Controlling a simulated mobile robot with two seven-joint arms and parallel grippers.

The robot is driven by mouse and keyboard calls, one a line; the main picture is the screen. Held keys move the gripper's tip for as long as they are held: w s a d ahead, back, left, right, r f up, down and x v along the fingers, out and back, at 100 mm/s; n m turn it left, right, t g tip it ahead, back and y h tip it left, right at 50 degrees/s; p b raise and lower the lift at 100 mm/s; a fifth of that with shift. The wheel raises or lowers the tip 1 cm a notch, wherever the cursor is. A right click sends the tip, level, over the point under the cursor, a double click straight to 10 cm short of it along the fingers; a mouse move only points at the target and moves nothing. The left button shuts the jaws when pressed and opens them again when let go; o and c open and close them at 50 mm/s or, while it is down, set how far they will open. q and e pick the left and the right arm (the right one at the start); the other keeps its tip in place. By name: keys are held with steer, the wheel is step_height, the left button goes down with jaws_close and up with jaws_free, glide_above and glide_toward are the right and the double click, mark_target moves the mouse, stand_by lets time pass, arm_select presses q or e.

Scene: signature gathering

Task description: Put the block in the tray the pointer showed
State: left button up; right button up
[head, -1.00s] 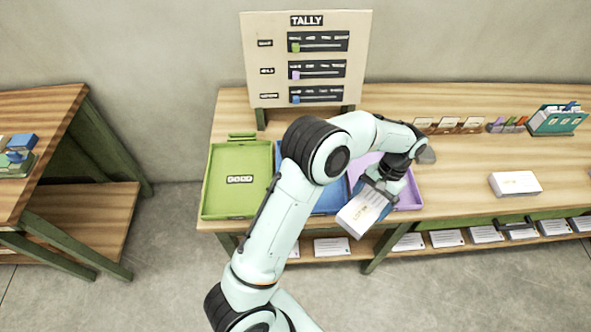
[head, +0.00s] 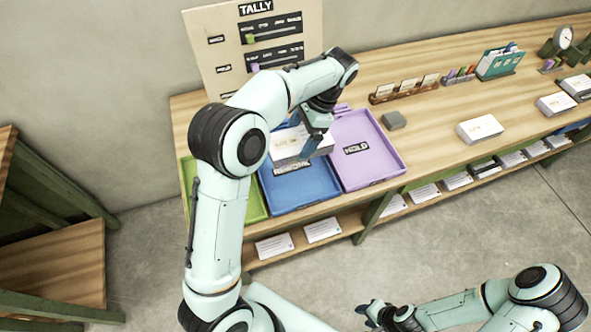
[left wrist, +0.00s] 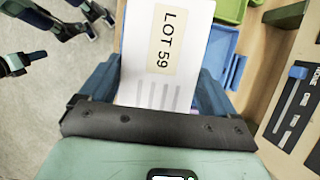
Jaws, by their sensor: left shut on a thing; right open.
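My left gripper (head: 312,143) is shut on a white block (head: 289,146), which shows "LOT 59" in the left wrist view (left wrist: 165,55). The block is over the back part of the blue tray (head: 300,190); I cannot tell its exact height. The purple tray (head: 375,165), labelled HOLD, lies to the right. The green tray (head: 254,207) lies to the left, mostly hidden by my left arm. The tally board (head: 205,55) stands behind with sliders, its lower part hidden by my arm. My right gripper (head: 368,310) is open and empty, low at the bottom, away from the table.
A small grey block (head: 394,120) sits right of the purple tray. A white block (head: 480,129) lies further right, with more at the far right. A card rack (head: 405,89) and teal file holder (head: 499,62) stand at the back. A shelf below holds several white cards.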

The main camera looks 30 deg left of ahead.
arm_select(q)
steer(key=shift+f+b, duration=0.8)
steer(key=shift+f, duration=8.3)
arm_select(e)
steer(key=shift+s+f, duration=1.3)
steer(key=shift+s, duration=0.05)
arm_select(q)
steer(key=o, duration=1)
steer(key=shift+f, duration=0.15)
steer(key=shift+o, duration=0.2)
steer(key=shift+s, duration=0.1)
steer(key=p+v, duration=0.2)
steer(key=v, duration=1)
arm_select(e)
steer(key=w+r, duration=0.2)
steer(key=shift+w+r, duration=0.4)
arm_select(q)
steer(key=shift+d, duration=0.1)
